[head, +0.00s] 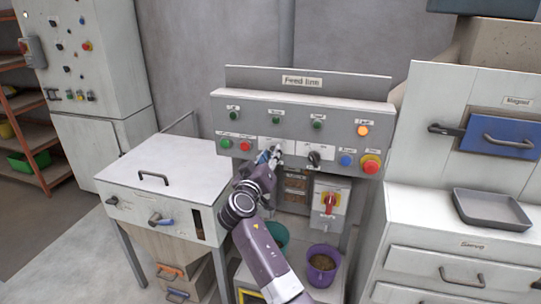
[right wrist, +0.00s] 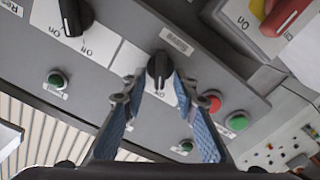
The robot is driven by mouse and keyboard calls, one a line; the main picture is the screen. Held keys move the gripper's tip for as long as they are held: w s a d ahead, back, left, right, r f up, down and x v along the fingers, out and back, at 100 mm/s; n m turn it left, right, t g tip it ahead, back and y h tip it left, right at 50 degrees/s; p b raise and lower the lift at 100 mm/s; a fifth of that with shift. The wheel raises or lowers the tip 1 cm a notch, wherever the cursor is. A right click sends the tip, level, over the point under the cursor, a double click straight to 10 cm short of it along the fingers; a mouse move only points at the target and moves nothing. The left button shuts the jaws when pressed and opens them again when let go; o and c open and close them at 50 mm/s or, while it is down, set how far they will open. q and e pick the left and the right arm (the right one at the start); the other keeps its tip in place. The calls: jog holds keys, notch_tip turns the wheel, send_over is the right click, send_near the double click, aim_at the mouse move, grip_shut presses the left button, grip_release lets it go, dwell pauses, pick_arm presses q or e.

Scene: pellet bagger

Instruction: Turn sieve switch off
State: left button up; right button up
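The sieve switch (right wrist: 158,70) is a black rotary knob on a white plate of the grey control panel, labelled Sieve. In the right wrist view its ridge runs nearly up and down in the picture. My right gripper (right wrist: 158,82) is open, with its blue-padded fingertips on either side of the knob and small gaps showing. In the head view the right gripper (head: 272,155) reaches up to the panel (head: 300,110) and largely hides the switch. My left gripper is not in view.
Red (head: 245,145) and green (head: 225,143) buttons lie left. A red-handled switch (head: 330,202) and a purple bucket (head: 322,265) are below.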

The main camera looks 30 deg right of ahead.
jog(key=v, duration=1.2)
